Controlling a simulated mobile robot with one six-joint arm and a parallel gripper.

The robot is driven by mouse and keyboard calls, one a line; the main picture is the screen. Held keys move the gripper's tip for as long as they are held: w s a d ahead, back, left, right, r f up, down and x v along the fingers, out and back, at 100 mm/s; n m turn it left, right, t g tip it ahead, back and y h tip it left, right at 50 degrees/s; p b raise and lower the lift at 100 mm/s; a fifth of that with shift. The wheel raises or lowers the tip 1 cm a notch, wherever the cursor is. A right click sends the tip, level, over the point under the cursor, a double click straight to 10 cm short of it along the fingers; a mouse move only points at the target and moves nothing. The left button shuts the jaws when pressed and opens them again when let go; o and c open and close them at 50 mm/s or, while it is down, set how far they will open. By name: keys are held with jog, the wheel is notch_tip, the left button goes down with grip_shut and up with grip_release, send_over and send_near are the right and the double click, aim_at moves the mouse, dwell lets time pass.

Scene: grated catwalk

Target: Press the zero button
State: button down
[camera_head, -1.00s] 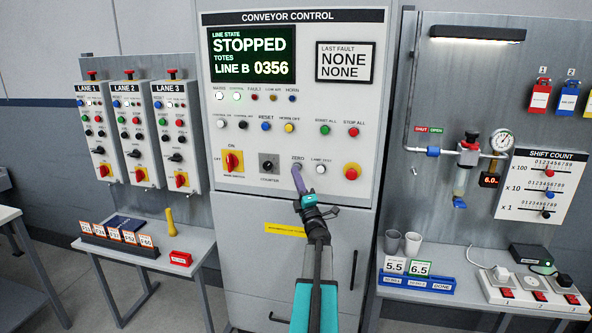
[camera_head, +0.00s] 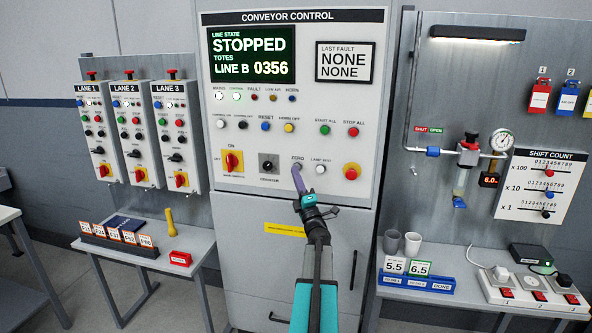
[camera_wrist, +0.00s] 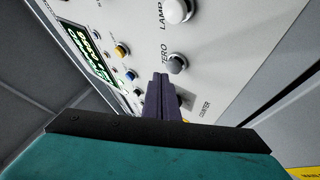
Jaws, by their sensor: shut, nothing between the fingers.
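The conveyor control panel (camera_head: 350,110) faces me, its display reading STOPPED and LINE B 0356. The zero button shows in the wrist view as a grey round button (camera_wrist: 177,64) beside the ZERO label. In the head view my gripper covers it, just below the ZERO label (camera_head: 298,157). My gripper (camera_head: 297,170) is shut, with no object held. In the wrist view its purple fingers (camera_wrist: 162,84) point at the panel, with the tips just below the button. I cannot tell whether they touch the panel.
A white lamp test button (camera_head: 320,169) is right of my gripper, and the counter selector (camera_head: 268,163) is left. A red button on yellow (camera_head: 351,171) is further right. Side tables stand left (camera_head: 150,262) and right.

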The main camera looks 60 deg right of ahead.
jog(key=shift+w+d+f+b, duration=0.1)
jog(key=shift+w+d+b, duration=0.2)
jog(key=shift+b, duration=0.35)
jog(key=shift+w+d+b, duration=0.15)
jog(key=shift+d+b, duration=0.4)
jog(key=shift+d, duration=0.35)
dwell(1.7)
jog(key=shift+a, duration=0.1)
jog(key=shift+s+a+b, duration=0.2)
jog(key=shift+a+b, duration=0.2)
jog(key=shift+a, duration=0.15)
jog(key=shift+s+a+b, duration=0.15)
jog(key=shift+a+b, duration=0.2)
jog(key=shift+a, duration=0.2)
jog(key=shift+a, duration=0.1)
jog(key=shift+s+a+b, duration=0.25)
jog(key=shift+a+b, duration=0.2)
jog(key=shift+a, duration=0.3)
jog(key=shift+s+a+b, duration=0.25)
jog(key=shift+a+b, duration=0.2)
jog(key=shift+a, duration=0.35)
jog(key=shift+s+a+b, duration=0.25)
jog(key=shift+a+b, duration=0.2)
jog(key=shift+a, duration=0.3)
